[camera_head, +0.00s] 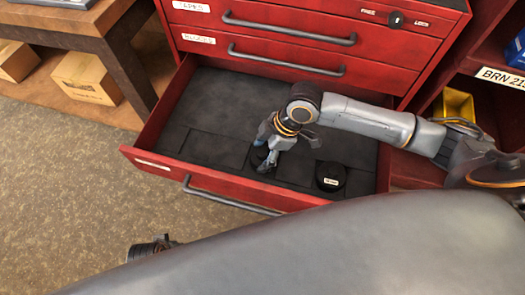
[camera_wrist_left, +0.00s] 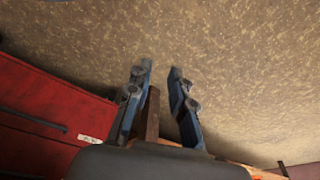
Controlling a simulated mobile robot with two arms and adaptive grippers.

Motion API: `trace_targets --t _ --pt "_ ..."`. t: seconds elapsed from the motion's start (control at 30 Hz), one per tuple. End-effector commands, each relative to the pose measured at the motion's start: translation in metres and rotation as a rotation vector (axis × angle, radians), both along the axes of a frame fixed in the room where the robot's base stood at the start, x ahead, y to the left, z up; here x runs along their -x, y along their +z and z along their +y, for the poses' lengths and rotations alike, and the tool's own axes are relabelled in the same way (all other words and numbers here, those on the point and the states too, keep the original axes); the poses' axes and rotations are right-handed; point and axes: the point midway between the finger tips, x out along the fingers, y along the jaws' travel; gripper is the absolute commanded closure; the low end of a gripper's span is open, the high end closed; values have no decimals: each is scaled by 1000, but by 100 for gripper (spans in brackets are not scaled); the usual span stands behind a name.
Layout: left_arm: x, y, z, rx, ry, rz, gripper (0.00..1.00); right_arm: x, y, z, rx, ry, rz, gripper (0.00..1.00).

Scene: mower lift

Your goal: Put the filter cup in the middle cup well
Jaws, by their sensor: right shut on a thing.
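My right gripper (camera_head: 264,158) points down into the open drawer, shut on a dark, round filter cup (camera_head: 260,157) at the middle of the drawer's front strip. The fingers partly cover this cup; whether it sits in the middle cup well or just above it I cannot tell. A second black cup (camera_head: 331,178) with a white label stands upright to the right in the same strip. The well edges are hard to make out in the dark lining. My left gripper is open and empty above the floor in the left wrist view (camera_wrist_left: 160,105).
The red drawer (camera_head: 160,138) is pulled out, with a dark lining and free room at its left and back. Closed drawers are above. A yellow bin (camera_head: 458,104) is on the right shelf. Cardboard boxes (camera_head: 86,77) sit on a wooden bench's lower shelf at left.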

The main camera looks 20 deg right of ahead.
Motion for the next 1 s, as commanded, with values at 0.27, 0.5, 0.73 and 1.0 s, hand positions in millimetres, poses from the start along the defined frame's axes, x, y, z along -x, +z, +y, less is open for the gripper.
trace_targets --t 0.27,0.5,0.73,1.0 --pt "1 -2 0 -1 -1 3 78 0 -2 0 0 0 1 14" --pt "1 -2 0 -1 -1 3 78 0 -1 0 0 0 0 14" --pt "5 -17 1 -1 -1 11 78 1 26 -9 1 0 -3 14" --pt "26 -59 3 -3 -6 37 78 5 79 -31 2 -1 -3 14"
